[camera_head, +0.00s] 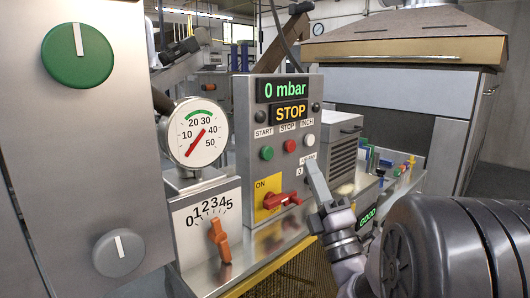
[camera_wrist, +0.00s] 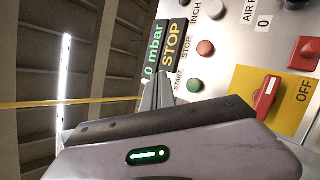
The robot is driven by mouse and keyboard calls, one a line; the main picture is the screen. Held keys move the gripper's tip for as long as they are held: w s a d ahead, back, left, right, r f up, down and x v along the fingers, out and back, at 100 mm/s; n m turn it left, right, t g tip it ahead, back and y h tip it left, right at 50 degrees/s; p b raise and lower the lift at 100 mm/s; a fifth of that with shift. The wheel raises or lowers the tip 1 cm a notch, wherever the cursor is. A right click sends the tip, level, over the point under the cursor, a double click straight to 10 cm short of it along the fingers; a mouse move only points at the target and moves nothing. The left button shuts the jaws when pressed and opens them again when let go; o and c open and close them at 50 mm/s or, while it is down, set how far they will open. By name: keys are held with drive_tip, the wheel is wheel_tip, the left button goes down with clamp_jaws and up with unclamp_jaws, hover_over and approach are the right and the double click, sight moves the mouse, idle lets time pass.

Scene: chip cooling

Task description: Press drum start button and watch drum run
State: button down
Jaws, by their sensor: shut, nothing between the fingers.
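The control panel (camera_head: 245,115) carries a green START button (camera_head: 267,153), a red STOP button (camera_head: 289,145) and a white INCH button (camera_head: 308,139). Its displays (camera_head: 287,101) read "0 mbar" and "STOP". My gripper (camera_head: 314,167) is shut and empty, in front of the panel, right of and below the buttons in the head view. In the wrist view the shut fingertips (camera_wrist: 157,82) point toward the panel, beside the green button (camera_wrist: 195,86); I see no contact. The red button (camera_wrist: 206,47) also shows there. I cannot make out a drum.
A red rotary switch (camera_head: 283,199) sits on a yellow plate below the buttons. A gauge (camera_head: 195,133) and an orange-handled dial (camera_head: 220,240) stand left. A large cabinet (camera_head: 110,150) with green and grey knobs fills the left.

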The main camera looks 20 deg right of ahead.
sight(267, 153)
drive_tip(key=w+a+p, duration=0.2)
drive_tip(key=w+a, duration=0.1)
drive_tip(key=w, duration=0.5)
drive_tip(key=shift+w, duration=0.15)
drive_tip(key=shift+w+a+p, duration=0.1)
drive_tip(key=shift+p, duration=0.2)
idle(1.8)
drive_tip(key=shift+w+a, duration=0.1)
drive_tip(key=shift+w, duration=0.15)
drive_tip(key=shift+w+a+p, duration=0.15)
drive_tip(key=shift+w+p, duration=0.3)
drive_tip(key=shift+p, duration=0.05)
idle(0.6)
drive_tip(key=shift+s+d, duration=0.3)
drive_tip(key=shift+s, duration=0.55)
